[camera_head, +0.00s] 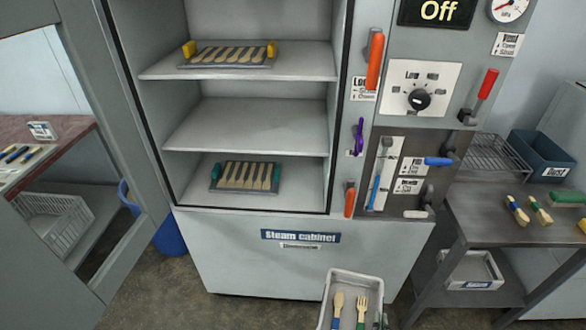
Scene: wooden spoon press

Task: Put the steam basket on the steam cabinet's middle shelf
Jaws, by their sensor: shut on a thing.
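The steam cabinet (299,260) stands in the centre with its door open to the left. Its middle shelf (248,134) is bare. A tray of wooden pieces with yellow handles (230,54) lies on the top shelf. A similar tray with green handles (246,177) lies on the bottom shelf. A light grey basket (354,282) shows at the bottom edge, partly cut off, with a blue-marked spoon and a green-marked fork in it. I cannot tell whether this is the steam basket or what supports it. My gripper is not in view.
The open cabinet door (147,195) fills much of the left. Levers and a dial (419,99) stick out on the panel right of the opening. A bench (480,221) with a blue bin (541,158) stands at right. A white crate (53,222) sits at left.

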